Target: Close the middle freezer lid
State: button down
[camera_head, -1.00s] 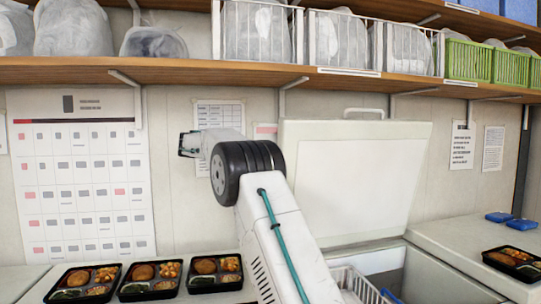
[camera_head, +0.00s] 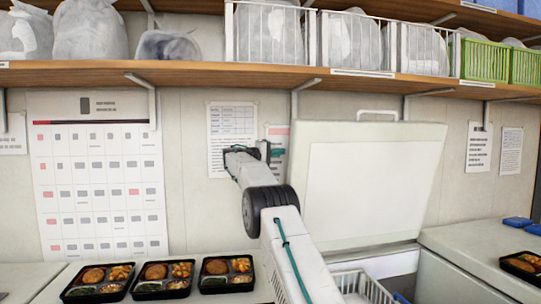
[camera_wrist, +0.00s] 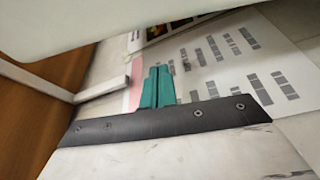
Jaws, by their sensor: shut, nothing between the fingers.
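The middle freezer lid (camera_head: 376,185) stands open, raised and leaning back near the wall, with a handle (camera_head: 377,113) on its top edge. The open freezer (camera_head: 390,262) below it shows a white wire basket inside. My gripper (camera_head: 277,153) is up to the left of the lid, near its upper left corner, in front of the wall papers. In the wrist view its teal fingers (camera_wrist: 158,87) are together with nothing between them. A pale edge crosses the top of the wrist view; I cannot tell whether it is the lid. I see no clear contact with the lid.
A wooden shelf (camera_head: 200,72) with bags and baskets runs above the lid and gripper. Several bento trays (camera_head: 163,280) sit on the left freezer top. Another tray (camera_head: 522,264) and blue items (camera_head: 517,222) are on the right. Papers (camera_head: 232,135) hang on the wall.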

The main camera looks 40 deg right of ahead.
jog(key=shift+s+a+f, duration=0.15)
jog(key=shift+s+a, duration=0.1)
jog(key=shift+s, duration=0.35)
jog(key=shift+s+a+f, duration=0.1)
jog(key=shift+s+a, duration=0.15)
jog(key=shift+s, duration=0.3)
jog(key=shift+s+a+f, duration=0.15)
jog(key=shift+s+a, duration=0.1)
jog(key=shift+s, duration=0.35)
